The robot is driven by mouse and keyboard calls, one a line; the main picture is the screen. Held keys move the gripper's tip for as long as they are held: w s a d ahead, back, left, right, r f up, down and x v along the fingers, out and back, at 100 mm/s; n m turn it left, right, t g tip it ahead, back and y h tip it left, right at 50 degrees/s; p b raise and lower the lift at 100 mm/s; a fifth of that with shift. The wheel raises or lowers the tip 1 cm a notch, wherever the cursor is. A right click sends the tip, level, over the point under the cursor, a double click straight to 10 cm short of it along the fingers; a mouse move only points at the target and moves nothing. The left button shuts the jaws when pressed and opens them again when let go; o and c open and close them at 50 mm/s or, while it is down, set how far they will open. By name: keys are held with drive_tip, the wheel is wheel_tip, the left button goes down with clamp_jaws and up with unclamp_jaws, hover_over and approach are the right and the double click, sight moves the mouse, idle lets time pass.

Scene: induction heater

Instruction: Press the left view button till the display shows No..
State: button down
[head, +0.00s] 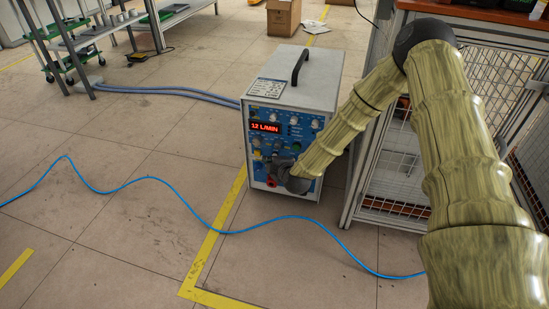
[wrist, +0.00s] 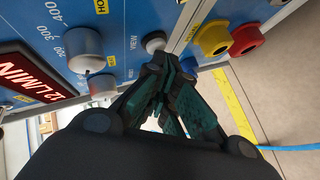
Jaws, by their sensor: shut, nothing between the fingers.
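The induction heater (head: 292,90) is a grey box with a blue front panel and a black top handle. Its red-lit display (head: 265,127) reads 12 L/MIN; it also shows at the left of the wrist view (wrist: 22,84), turned sideways. In the wrist view a round pale button (wrist: 154,41) sits beside small lettering that seems to read VIEW. Another pale button (wrist: 103,86) lies nearer the display. My gripper (wrist: 160,64) is shut and empty, its tips right by the first button; I cannot tell whether they touch. In the head view my gripper (head: 272,159) covers part of the lower panel.
A grey knob (wrist: 85,50) sits near the buttons. Yellow (wrist: 213,38) and red (wrist: 246,39) sockets stick out close by. A mesh-sided bench (head: 392,165) stands right of the heater. A blue cable (head: 290,218) crosses the open floor in front.

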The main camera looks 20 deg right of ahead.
drive_tip(key=shift+s+a+p, duration=0.45)
drive_tip(key=shift+s+p, duration=0.1)
drive_tip(key=shift+s, duration=0.15)
drive_tip(key=s+a+p, duration=0.1)
drive_tip(key=s, duration=0.1)
drive_tip(key=s+a+p, duration=0.1)
drive_tip(key=s, duration=0.1)
drive_tip(key=shift+a, duration=0.4)
idle(0.9)
